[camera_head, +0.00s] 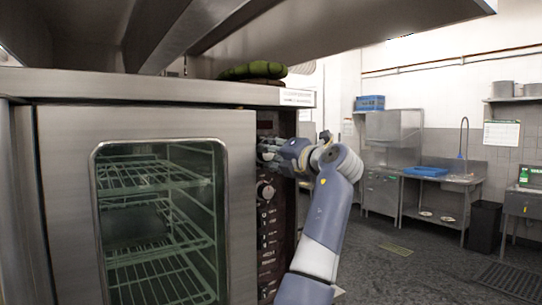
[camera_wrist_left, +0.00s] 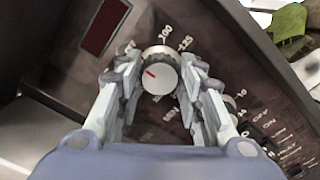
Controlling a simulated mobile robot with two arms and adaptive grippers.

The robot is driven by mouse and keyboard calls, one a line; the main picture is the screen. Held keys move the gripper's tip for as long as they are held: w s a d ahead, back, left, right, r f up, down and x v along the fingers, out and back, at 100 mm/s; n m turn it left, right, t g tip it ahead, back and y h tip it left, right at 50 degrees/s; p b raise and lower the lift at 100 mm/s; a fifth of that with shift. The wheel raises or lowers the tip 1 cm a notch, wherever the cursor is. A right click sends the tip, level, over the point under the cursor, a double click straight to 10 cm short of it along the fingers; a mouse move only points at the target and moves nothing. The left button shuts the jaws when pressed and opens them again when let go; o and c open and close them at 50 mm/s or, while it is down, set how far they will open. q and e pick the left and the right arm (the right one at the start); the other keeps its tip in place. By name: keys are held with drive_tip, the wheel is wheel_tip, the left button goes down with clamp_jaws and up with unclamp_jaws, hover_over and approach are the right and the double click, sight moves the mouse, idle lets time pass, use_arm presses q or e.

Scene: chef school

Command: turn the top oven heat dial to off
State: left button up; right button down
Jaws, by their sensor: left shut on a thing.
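The oven (camera_head: 150,115) has a dark control panel (camera_head: 268,240) to the right of its glass door. My left gripper (camera_head: 266,147) is at the top of this panel and hides the top dial in the head view. In the left wrist view, the top heat dial (camera_wrist_left: 160,76) is a round silver knob with a pale face and a red mark toward the upper left. Printed numbers surround it. My left gripper's fingers (camera_wrist_left: 162,66) are closed on it from both sides. My right gripper is not in view.
A lower dial (camera_head: 265,191) and several switches sit below on the panel; the lower dial is partly hidden in the wrist view (camera_wrist_left: 230,103). A green item (camera_head: 253,71) lies on top of the oven. Open floor (camera_head: 400,250) lies to the right, before a sink counter.

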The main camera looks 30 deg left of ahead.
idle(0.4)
use_arm(q)
drive_tip(key=o, duration=1)
drive_tip(key=shift+f, duration=0.1)
drive_tip(key=shift+c, duration=0.2)
drive_tip(key=shift+o, duration=0.5)
drive_tip(key=v, duration=1.2)
